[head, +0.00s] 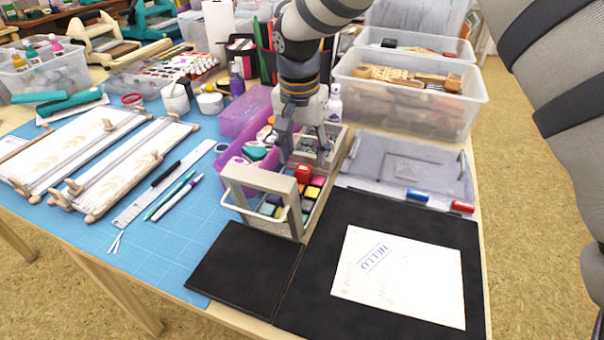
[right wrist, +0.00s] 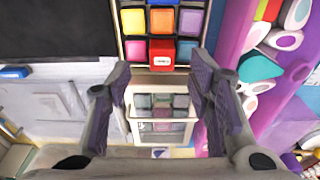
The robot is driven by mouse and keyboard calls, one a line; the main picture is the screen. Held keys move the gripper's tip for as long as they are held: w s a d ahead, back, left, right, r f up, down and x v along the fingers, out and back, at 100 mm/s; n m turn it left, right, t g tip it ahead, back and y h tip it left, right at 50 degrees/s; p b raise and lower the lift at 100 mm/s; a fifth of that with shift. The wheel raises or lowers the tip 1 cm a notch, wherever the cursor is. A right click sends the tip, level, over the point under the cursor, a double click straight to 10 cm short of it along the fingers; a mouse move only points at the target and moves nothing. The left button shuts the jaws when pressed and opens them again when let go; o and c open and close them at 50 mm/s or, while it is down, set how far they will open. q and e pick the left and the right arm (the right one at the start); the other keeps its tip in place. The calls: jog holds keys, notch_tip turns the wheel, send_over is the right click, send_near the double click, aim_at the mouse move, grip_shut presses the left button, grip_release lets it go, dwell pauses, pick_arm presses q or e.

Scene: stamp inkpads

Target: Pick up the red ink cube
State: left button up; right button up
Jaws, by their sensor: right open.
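The red ink cube (head: 303,172) sits in a wooden organiser (head: 262,202) among several coloured ink cubes, and it stands a little higher than its neighbours. My right gripper (head: 304,150) points down just behind the red cube. In the right wrist view its two fingers (right wrist: 160,74) are spread wide with nothing between them, the red cube lying just beyond the tips. My left gripper is not in view.
A purple bin (head: 234,118) stands close to the left of the gripper. A clear bin (head: 415,105) and a grey tray (head: 405,175) are to the right. The black mat (head: 320,240) holds a stamped paper (head: 400,275). A raised frame borders the organiser's front.

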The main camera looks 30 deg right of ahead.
aim_at(304, 168)
jog(key=f, duration=0.4)
jog(key=shift+w+d, duration=0.2)
jog(key=shift+w, duration=0.05)
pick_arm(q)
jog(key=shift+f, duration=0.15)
pick_arm(e)
jog(key=c, duration=1)
jog(key=shift+r, duration=0.1)
